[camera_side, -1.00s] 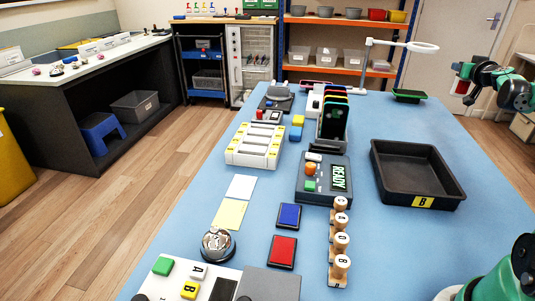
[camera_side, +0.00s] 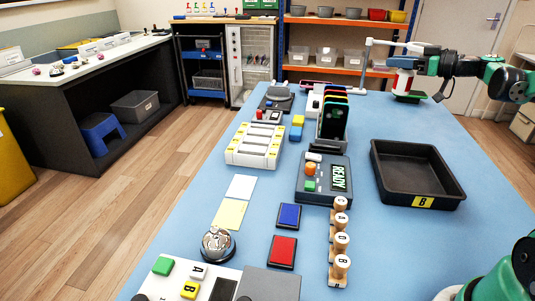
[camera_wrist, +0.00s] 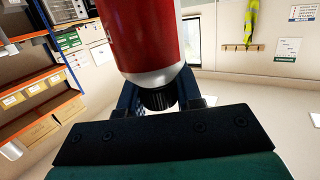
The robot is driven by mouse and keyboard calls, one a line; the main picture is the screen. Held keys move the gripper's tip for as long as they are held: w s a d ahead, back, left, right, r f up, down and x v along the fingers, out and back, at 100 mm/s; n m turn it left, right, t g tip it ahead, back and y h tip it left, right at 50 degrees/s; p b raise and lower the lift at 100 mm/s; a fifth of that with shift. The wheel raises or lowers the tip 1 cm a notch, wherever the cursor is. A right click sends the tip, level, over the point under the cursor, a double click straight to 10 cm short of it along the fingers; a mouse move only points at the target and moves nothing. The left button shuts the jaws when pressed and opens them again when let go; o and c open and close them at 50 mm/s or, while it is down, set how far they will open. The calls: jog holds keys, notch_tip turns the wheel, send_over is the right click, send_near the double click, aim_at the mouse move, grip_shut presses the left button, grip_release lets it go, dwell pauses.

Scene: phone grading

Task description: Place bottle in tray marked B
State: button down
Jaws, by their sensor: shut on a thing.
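A red and white bottle (camera_side: 404,81) is held in my gripper (camera_side: 418,64) above the far right part of the blue table. In the wrist view the bottle (camera_wrist: 150,40) is large, with a red body, a white band and a dark cap end between the fingers of my gripper (camera_wrist: 158,100). My gripper is shut on it. The black tray marked B (camera_side: 415,172) sits on the right side of the table, with a yellow label at its front. It is empty. The bottle is behind the tray in the side view, clear of it.
A small dark tray with a green rim (camera_side: 408,97) lies at the far table end, under the bottle. A phone rack (camera_side: 332,122), a READY device (camera_side: 322,178) and several lettered stamps (camera_side: 340,243) stand left of the tray. The lamp (camera_side: 368,60) stands behind. Table right of the stamps is clear.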

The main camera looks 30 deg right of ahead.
notch_tip(320, 180, down, 19)
jog(key=shift+r, duration=0.1)
dwell(0.3)
jog(key=c, duration=0.6)
grip_release()
jog(key=shift+f, duration=0.2)
jog(key=shift+r, duration=0.1)
